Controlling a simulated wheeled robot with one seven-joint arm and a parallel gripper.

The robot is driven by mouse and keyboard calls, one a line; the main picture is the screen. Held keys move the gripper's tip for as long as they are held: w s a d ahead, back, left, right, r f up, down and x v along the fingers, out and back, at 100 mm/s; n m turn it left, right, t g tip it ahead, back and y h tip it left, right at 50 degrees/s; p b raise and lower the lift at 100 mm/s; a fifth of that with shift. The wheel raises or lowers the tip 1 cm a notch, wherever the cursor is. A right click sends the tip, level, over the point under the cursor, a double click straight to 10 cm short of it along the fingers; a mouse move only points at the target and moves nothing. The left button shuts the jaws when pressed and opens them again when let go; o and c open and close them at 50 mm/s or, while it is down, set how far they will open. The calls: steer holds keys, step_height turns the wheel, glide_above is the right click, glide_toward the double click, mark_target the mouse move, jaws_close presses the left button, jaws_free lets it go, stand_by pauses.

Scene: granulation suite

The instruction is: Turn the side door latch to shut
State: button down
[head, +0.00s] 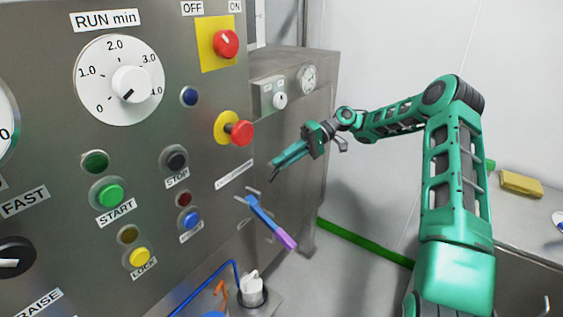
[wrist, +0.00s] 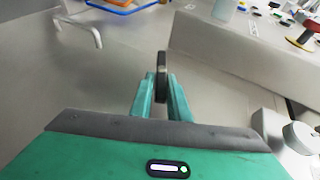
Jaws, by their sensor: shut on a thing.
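The side door latch (wrist: 161,72) is a dark, narrow upright bar in the wrist view. Its near end sits between the two teal fingertips of my gripper (wrist: 160,92), which are shut on it. In the head view my gripper (head: 273,168) reaches in from the right to the side face of the steel machine (head: 292,130). There the latch is mostly hidden by the fingers, and its exact angle is hard to tell.
A pale bar handle (wrist: 92,28) stands off the side face in the wrist view. A switch box with a knob (head: 279,99) and a gauge (head: 308,79) sit above my gripper. A blue and purple handle (head: 270,222) sticks out below. A red emergency button (head: 241,133) is at left.

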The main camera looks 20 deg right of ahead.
steer(key=shift+w+d+f+m+g+y, duration=0.15)
steer(key=shift+f+m+g+y, duration=0.2)
steer(key=shift+y, duration=0.6)
steer(key=shift+w+d+f+m+g+y, duration=0.15)
steer(key=shift+f+m+g+y, duration=0.25)
steer(key=shift+y, duration=0.55)
steer(key=shift+s+y, duration=0.2)
steer(key=shift+y, duration=0.1)
steer(key=c, duration=1.7)
jaws_free()
steer(key=shift+a, duration=0.1)
steer(key=shift+r, duration=0.1)
steer(key=shift+v, duration=5.55)
steer(key=shift+w+a, duration=0.1)
